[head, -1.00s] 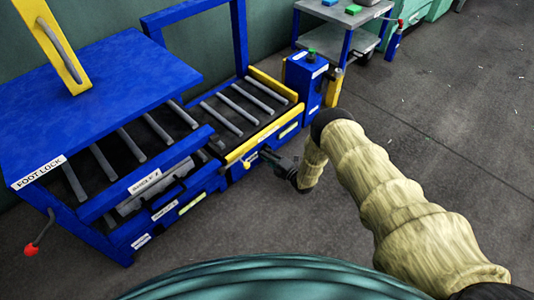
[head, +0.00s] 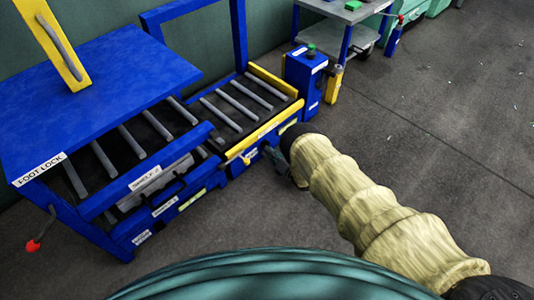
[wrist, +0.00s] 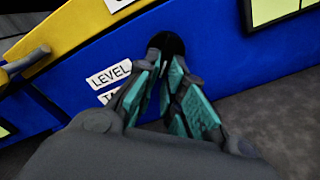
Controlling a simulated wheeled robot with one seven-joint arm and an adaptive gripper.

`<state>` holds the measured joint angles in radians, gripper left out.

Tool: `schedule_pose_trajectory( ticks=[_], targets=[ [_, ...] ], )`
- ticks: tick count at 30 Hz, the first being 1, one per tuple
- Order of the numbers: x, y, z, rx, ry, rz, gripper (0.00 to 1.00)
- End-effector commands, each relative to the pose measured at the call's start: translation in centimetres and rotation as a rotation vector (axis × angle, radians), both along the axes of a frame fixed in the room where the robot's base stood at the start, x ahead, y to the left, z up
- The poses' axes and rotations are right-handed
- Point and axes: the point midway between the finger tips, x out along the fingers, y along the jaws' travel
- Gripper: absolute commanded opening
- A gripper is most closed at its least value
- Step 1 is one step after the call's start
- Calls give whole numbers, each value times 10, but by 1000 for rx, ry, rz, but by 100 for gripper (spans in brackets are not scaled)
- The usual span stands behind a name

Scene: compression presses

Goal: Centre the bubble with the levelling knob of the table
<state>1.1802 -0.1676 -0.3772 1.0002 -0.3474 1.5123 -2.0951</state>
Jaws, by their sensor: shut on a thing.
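The levelling knob (wrist: 168,42) is a round black knob on the blue front of the roller table (head: 262,133), beside a white label (wrist: 108,76) reading "LEVEL" with more text partly hidden. My gripper (wrist: 166,72) is shut on the knob, its teal finger pads on either side of it. In the head view my gripper (head: 275,160) is at the table's front and my arm covers part of it. A yellow-green panel in a dark frame (wrist: 275,10) is cut off at the upper right of the wrist view. I cannot make out a bubble.
A blue post with a green button (head: 311,50) and a grey cart (head: 345,12) are behind. Open floor lies right.

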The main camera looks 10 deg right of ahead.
Motion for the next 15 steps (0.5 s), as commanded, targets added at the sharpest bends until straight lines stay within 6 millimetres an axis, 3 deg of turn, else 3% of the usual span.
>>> schedule_pose_trajectory(
  ticks=[15],
  targets=[
    [1, -2, -3, -151, -117, 3, 0]
  ],
)
